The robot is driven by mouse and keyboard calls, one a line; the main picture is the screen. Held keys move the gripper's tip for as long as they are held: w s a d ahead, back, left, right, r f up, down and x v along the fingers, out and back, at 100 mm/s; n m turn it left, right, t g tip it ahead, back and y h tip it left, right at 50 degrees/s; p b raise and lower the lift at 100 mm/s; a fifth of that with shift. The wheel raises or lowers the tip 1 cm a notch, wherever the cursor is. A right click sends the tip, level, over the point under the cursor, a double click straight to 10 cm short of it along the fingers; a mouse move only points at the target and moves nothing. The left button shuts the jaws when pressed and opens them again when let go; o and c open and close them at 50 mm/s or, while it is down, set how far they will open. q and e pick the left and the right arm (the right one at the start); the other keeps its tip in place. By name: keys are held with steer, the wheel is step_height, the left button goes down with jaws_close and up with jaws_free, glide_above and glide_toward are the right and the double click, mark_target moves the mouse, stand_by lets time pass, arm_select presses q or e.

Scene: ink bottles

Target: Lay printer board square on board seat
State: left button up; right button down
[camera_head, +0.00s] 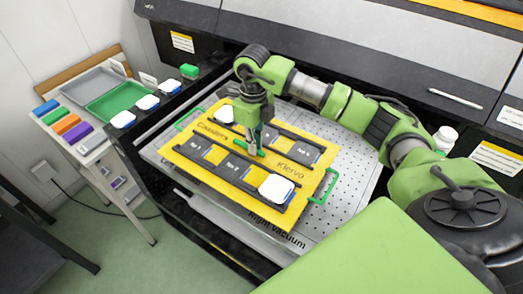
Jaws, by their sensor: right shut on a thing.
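The printer board is a yellow board (180,151) with dark grey slotted strips, lettering and green end handles. It lies over a perforated light metal plate (350,185), which looks like the board seat. White square caps (277,187) sit in its strips near the front right and far left. My right gripper (257,150) points down, shut, at the middle of the board, and seems to hold part of it; its grip is partly hidden. I cannot tell whether the board touches the plate or is exactly square to it. My left gripper is not in view.
A side table at left holds a grey tray (88,84), a green tray (112,101) and several coloured blocks (68,124). White-capped pieces (147,102) line a dark ledge beside the plate. The dark machine body (330,50) rises behind. A white bottle (446,136) stands at right.

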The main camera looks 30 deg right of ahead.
steer(key=shift+s+d+f, duration=0.15)
steer(key=shift+d+f, duration=0.6)
steer(key=shift+f, duration=0.05)
steer(key=f, duration=0.1)
steer(key=f+p, duration=0.2)
steer(key=shift+s+d, duration=0.1)
steer(key=shift+d, duration=0.15)
steer(key=shift+f, duration=0.45)
steer(key=c, duration=2.1)
jaws_free()
steer(key=shift+f, duration=0.1)
steer(key=shift+c, duration=0.2)
